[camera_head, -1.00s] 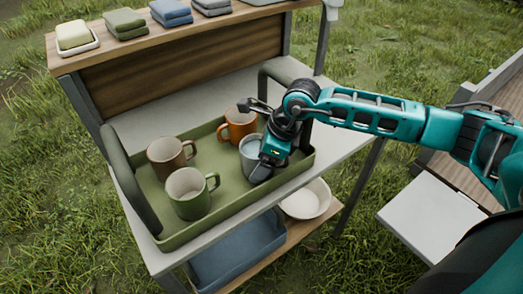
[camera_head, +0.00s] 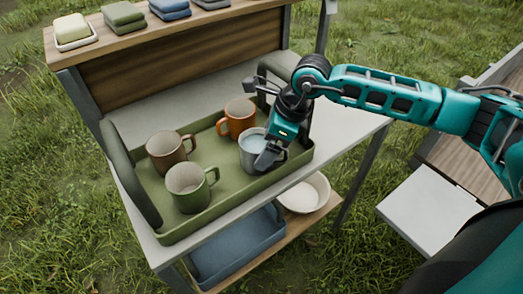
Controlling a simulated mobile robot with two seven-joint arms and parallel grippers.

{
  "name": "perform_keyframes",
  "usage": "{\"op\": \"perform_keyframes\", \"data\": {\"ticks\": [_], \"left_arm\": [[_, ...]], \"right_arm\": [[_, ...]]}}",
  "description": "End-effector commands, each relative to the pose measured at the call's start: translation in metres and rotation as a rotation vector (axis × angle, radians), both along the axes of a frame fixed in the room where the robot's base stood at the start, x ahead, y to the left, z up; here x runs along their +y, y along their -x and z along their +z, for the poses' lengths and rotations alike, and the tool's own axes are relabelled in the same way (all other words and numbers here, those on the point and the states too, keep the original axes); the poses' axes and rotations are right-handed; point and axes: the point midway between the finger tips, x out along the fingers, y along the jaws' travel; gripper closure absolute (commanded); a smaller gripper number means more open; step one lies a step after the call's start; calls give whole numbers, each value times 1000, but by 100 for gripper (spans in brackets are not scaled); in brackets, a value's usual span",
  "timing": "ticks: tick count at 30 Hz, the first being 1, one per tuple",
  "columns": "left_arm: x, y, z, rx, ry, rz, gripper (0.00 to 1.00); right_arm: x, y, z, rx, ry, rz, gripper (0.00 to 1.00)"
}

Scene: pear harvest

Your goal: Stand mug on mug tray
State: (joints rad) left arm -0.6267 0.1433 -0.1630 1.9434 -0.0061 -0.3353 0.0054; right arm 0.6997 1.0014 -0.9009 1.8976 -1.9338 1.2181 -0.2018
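The green mug tray (camera_head: 215,217), with tall dark-green end handles, stands on the pale table. A blue-grey mug (camera_head: 252,150) stands upright in its right part. An orange mug (camera_head: 239,117), a brown mug (camera_head: 166,155) and a green mug (camera_head: 187,190) also stand upright in the tray. My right gripper (camera_head: 269,155) is at the right side of the blue-grey mug, with a dark finger overlapping its near side. The far finger is hidden, so its opening and any contact are unclear. My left gripper is not in view.
A wooden shelf (camera_head: 95,50) behind the table holds folded cloths and a soap dish. Below the table are a blue tray (camera_head: 235,255) and a white bowl (camera_head: 304,192). A white surface (camera_head: 432,210) lies at right. Open grass surrounds the table.

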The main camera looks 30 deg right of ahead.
Motion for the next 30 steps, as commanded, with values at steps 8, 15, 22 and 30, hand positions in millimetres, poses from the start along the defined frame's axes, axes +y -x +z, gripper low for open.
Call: {"op": "perform_keyframes", "data": {"ticks": [8, 15, 22, 30], "left_arm": [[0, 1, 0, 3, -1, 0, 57], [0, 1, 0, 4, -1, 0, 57], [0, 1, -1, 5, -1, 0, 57], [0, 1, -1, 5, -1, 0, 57]], "right_arm": [[-19, 14, 55, -2, 2, -1, 5], [-25, 19, 76, 0, 0, 0, 5], [-25, 20, 77, 1, -1, 0, 5], [-25, 19, 77, 1, -1, 0, 5]]}}
